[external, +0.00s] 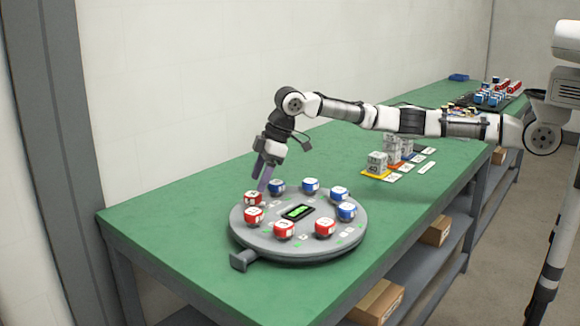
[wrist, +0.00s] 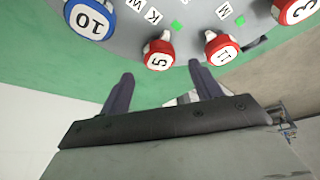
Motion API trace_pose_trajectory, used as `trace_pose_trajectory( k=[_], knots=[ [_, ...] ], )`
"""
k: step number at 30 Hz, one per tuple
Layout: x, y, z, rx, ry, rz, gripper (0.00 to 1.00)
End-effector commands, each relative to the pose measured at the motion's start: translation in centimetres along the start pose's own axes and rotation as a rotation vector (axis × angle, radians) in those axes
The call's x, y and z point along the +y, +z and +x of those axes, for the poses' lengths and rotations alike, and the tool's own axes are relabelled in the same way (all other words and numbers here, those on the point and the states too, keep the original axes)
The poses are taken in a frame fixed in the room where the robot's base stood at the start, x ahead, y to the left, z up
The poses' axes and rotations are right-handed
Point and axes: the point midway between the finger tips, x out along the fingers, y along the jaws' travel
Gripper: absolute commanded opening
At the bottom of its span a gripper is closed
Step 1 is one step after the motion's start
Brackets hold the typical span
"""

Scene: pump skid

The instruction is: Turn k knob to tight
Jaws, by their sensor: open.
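A round grey panel (external: 300,247) on the green table carries a ring of red and blue numbered knobs. In the wrist view, a red knob marked 5 (wrist: 159,50) lies just ahead of the gap between my fingertips. The letter K (wrist: 152,16) is printed on the panel beside it. A red knob marked 11 (wrist: 218,47) is to its right, and a blue knob marked 10 (wrist: 90,19) to its left. My gripper (external: 265,172) is open and empty, pointing down above the panel's far-left edge; its fingers also show in the wrist view (wrist: 161,73).
A small display (external: 298,212) with green lit segments sits at the panel's centre. Grey blocks (external: 377,162) stand on coloured mats farther along the table. Green squares (wrist: 177,26) mark the panel near the knobs. The near-left tabletop (external: 165,222) is clear.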

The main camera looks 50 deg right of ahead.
Motion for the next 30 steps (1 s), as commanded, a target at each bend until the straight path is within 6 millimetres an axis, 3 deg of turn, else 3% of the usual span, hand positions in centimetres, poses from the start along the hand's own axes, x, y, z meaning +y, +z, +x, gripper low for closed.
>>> trace_pose_trajectory(
  k=[3,9,19,30],
  knots=[
    [0.0,0.0,1.9,-0.002,0.001,0.002,0.64],
    [0.0,0.0,3.8,0.0,0.0,0.001,0.64],
    [0.0,0.0,4.3,0.002,0.0,0.001,0.64],
    [0.0,0.0,4.2,0.002,0.0,0.001,0.19]
  ],
)
